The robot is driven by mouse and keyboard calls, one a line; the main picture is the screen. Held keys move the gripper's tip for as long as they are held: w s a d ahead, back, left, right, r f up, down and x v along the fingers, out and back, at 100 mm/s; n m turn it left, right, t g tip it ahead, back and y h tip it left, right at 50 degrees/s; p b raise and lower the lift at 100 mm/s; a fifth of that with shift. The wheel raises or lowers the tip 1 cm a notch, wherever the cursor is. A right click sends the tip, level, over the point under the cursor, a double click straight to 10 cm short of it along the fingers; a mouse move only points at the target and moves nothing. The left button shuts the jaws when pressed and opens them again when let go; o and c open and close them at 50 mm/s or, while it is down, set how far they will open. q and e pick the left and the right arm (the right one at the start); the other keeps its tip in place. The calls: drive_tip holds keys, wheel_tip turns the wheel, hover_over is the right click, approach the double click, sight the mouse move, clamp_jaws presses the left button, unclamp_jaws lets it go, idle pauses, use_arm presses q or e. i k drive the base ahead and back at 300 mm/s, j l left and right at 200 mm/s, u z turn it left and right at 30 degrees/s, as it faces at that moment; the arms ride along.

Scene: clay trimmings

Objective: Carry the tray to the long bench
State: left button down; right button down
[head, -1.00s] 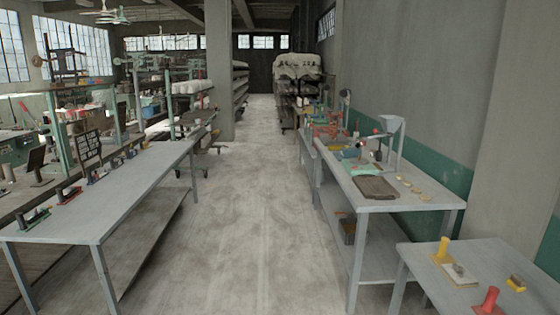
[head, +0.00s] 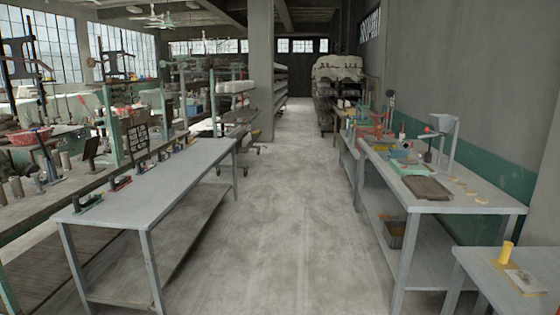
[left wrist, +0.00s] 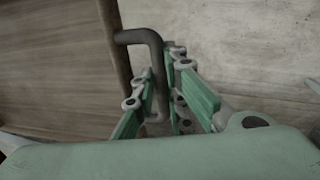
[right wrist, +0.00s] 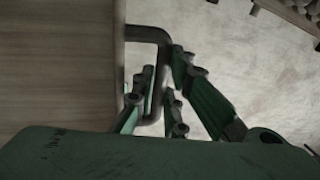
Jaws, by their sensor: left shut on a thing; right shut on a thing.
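The tray (left wrist: 55,75) shows as a flat brown wooden surface with a dark edge in the left wrist view. It also fills the left of the right wrist view (right wrist: 55,65). My left gripper (left wrist: 160,88) is shut on a dark bent handle (left wrist: 150,38) at the tray's side. My right gripper (right wrist: 160,85) is shut on a similar handle (right wrist: 150,35). The tray and both grippers are out of the head view. A long grey bench (head: 165,182) stands at left in the head view, its near top bare, with several small clamp-like tools along its far-left edge.
A grey workbench (head: 475,207) stands at right, with a dark board (head: 427,188) and tools on it. A small table (head: 500,262) is at the lower right. A clear concrete aisle (head: 275,220) runs between the benches. A red basket (head: 30,137) sits far left.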

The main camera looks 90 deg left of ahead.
sight(156, 190)
drive_tip(key=j+u, duration=0.1)
drive_tip(key=u, duration=2.45)
drive_tip(key=i+u, duration=0.15)
drive_tip(key=i, duration=4.45)
drive_tip(key=i+l+u, duration=0.1)
drive_tip(key=i, duration=0.4)
drive_tip(key=i+l+u, duration=0.1)
drive_tip(key=i, duration=0.4)
drive_tip(key=u, duration=1.3)
